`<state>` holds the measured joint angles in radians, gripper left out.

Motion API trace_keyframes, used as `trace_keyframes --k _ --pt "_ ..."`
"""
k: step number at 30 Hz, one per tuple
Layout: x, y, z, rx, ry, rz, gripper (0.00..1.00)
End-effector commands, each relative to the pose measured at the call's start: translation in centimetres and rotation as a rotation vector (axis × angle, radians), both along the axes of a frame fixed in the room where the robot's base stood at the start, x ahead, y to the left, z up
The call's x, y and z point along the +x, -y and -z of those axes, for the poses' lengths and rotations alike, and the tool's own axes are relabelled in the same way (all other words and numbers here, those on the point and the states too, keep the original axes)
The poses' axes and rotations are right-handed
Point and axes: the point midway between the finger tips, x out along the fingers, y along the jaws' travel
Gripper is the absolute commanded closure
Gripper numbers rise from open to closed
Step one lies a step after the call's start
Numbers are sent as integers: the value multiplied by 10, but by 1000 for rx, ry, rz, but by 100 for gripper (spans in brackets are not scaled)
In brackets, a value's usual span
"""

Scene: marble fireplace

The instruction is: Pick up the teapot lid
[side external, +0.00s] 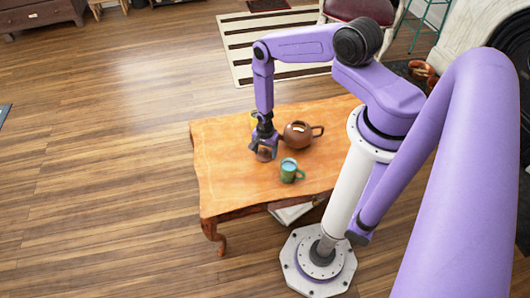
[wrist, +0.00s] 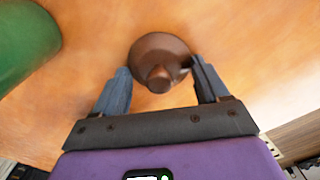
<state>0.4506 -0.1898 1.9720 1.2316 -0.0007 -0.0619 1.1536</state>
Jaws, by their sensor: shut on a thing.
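The brown teapot lid (wrist: 160,60) is round with a small knob. In the wrist view it sits between the two fingers of my gripper (wrist: 162,92), which is shut on it. In the side view my gripper (side external: 264,148) is low over the wooden table, with the lid (side external: 264,154) at its fingertips. I cannot tell whether the lid touches the table. The brown teapot (side external: 297,134) stands to the right of my gripper, with a pale opening on top and its handle toward the right.
A green mug (side external: 289,171) with pale blue contents stands just in front of my gripper; it also shows at the upper left of the wrist view (wrist: 22,42). The left part of the table (side external: 222,150) is clear.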

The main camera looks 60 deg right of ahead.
Motion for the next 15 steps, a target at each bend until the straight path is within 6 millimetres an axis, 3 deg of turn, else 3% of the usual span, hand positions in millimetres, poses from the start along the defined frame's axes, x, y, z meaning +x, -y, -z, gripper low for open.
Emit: trace_keyframes --k 8,15 --pt "1 0 -8 0 0 0 57" --pt "1 0 -34 0 0 0 57"
